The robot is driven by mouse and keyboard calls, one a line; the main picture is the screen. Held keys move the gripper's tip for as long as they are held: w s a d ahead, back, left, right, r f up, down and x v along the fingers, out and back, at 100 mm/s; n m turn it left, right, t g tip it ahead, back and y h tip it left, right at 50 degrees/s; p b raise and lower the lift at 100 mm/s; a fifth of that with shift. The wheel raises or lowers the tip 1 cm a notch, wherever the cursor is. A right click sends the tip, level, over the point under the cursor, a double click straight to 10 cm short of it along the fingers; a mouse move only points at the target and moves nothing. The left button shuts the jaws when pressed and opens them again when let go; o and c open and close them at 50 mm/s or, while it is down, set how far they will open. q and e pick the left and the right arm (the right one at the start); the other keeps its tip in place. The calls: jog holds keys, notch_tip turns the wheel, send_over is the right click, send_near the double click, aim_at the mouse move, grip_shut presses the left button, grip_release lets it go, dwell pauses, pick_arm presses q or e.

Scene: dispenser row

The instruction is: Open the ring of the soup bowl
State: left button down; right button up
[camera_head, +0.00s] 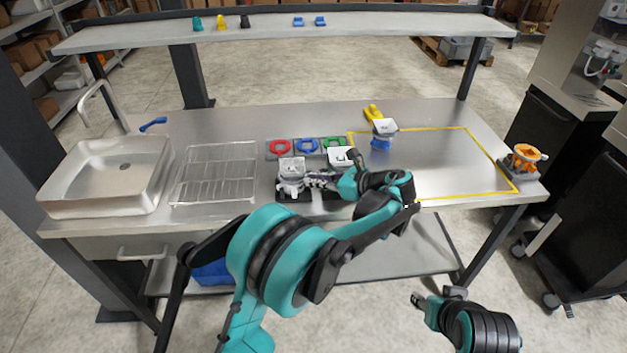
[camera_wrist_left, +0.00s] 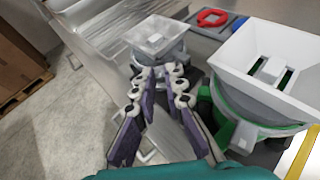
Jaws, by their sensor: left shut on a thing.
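A grey-white dispenser (camera_head: 291,168) with a square hopper stands upright at the front middle of the bench. It also shows at the top of the left wrist view (camera_wrist_left: 156,38). My left gripper (camera_head: 309,181) reaches it from the right. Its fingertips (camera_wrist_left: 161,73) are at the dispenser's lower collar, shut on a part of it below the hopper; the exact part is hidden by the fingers. No piece is clearly marked as the soup bowl. My right gripper (camera_head: 419,299) hangs low in front of the bench, away from everything; its jaws are too small to judge.
A green-based dispenser (camera_wrist_left: 274,62) stands close on the right of my left gripper. A blue-based dispenser (camera_head: 383,129) stands in the yellow-outlined area (camera_head: 450,165), mostly clear. Red, blue and green rings (camera_head: 307,146) lie behind. A wire rack (camera_head: 215,172) and sink (camera_head: 110,175) are left.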

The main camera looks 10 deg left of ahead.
dwell(0.5)
pick_arm(q)
jog(key=c, duration=1.6)
grip_release()
jog(key=shift+o, duration=0.2)
jog(key=v, duration=1.2)
jog(key=shift+w, duration=0.2)
